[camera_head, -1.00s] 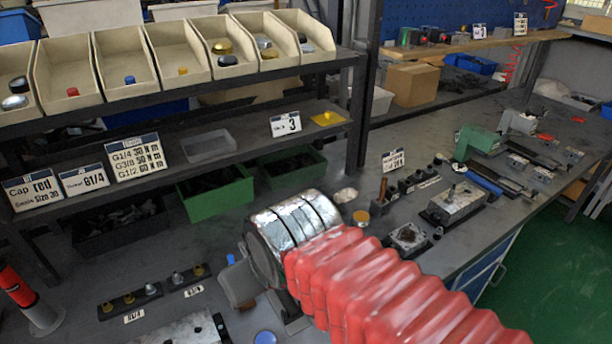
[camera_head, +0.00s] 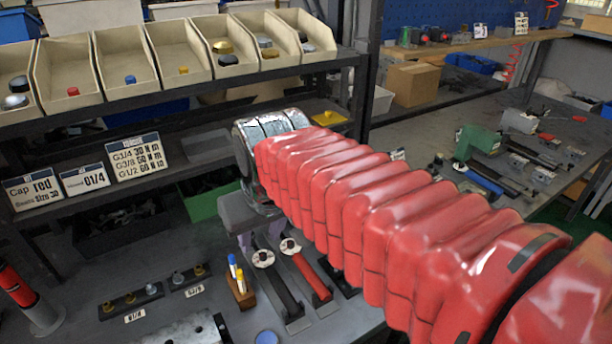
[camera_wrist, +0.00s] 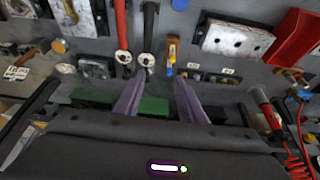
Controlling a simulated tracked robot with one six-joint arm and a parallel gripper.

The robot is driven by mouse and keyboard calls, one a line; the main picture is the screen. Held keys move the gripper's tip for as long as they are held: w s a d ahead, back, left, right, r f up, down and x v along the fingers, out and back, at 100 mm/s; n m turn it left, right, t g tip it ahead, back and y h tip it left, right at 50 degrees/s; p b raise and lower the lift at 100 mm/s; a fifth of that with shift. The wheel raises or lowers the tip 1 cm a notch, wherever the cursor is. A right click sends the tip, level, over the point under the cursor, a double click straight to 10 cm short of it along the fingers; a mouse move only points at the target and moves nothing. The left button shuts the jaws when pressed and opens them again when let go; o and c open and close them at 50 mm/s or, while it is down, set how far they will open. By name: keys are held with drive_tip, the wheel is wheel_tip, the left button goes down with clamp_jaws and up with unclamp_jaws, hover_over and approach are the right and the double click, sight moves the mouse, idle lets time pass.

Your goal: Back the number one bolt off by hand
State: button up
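My gripper (camera_head: 258,243) hangs over the bench at centre, pointing down. In the wrist view its two purple fingers (camera_wrist: 160,82) stand apart with nothing between them. Near the fingertips are the round pale heads of two wrenches, one red-handled (camera_head: 312,278) and one black-handled (camera_head: 284,293). A metal block (camera_head: 190,329) lies at the bottom edge, partly cut off. The wrist view shows a pale block with dark holes (camera_wrist: 237,38) and part of another block with a fitting (camera_wrist: 85,16) at upper left. No bolt marked number one can be made out.
A wooden holder with markers (camera_head: 241,291) stands beside the wrenches. A strip of fittings (camera_head: 130,302) lies left. A rack with bins (camera_head: 120,75) and cards (camera_head: 137,157) stands behind. A green block (camera_head: 477,142) and tools lie on the right bench. My red arm hides mid-bench.

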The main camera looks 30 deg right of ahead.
drive_tip(key=w+d+f+m+g, duration=0.1)
drive_tip(key=w+d+m+g, duration=0.1)
drive_tip(key=w+d, duration=1.1)
drive_tip(key=w+d+f+g, duration=0.2)
drive_tip(key=w+d+f, duration=0.7)
drive_tip(key=d, duration=0.3)
drive_tip(key=shift+m, duration=0.4)
drive_tip(key=shift+w+f, duration=0.1)
drive_tip(key=shift+f, duration=0.15)
wheel_tip(320, 180, down, 14)
drive_tip(key=shift+r, duration=0.25)
drive_tip(key=shift+c, duration=0.2)
